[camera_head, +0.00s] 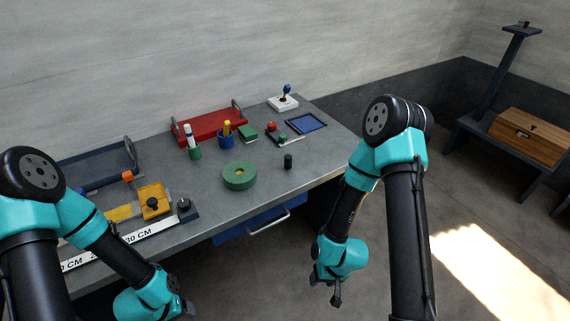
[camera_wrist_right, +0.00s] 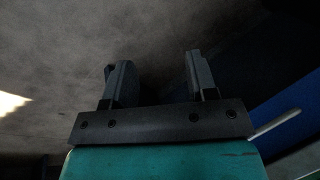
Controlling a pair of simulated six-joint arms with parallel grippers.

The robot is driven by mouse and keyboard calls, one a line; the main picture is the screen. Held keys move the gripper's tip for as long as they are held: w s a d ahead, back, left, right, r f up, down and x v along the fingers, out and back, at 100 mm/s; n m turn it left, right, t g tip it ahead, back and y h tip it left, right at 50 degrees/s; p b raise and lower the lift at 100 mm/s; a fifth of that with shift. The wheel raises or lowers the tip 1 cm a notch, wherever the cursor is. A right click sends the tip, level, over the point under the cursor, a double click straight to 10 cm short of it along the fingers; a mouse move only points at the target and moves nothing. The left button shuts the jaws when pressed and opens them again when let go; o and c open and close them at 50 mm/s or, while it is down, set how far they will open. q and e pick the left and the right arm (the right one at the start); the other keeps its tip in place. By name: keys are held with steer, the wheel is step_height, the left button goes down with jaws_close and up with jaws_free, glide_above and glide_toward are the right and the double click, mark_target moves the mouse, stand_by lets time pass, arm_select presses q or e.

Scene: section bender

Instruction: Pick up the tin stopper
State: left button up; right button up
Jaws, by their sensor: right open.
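I cannot tell for sure which object is the tin stopper. A small dark cylinder (camera_head: 288,161) stands upright on the grey workbench (camera_head: 224,209), right of a green ring (camera_head: 239,175). A grey round knob-like piece (camera_head: 184,204) sits on a dark block at the bench's front edge. My right gripper (camera_head: 328,290) hangs in front of and below the bench edge, apart from everything on it. In the right wrist view its two fingers (camera_wrist_right: 157,62) are apart with nothing between them. My left gripper (camera_head: 188,308) is low at the bottom edge; its fingers are unclear.
A blue drawer (camera_head: 243,229) with a handle sticks out below the bench. A wooden box (camera_head: 529,137) stands far right.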

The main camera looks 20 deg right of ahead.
steer(key=shift+o, duration=0.7)
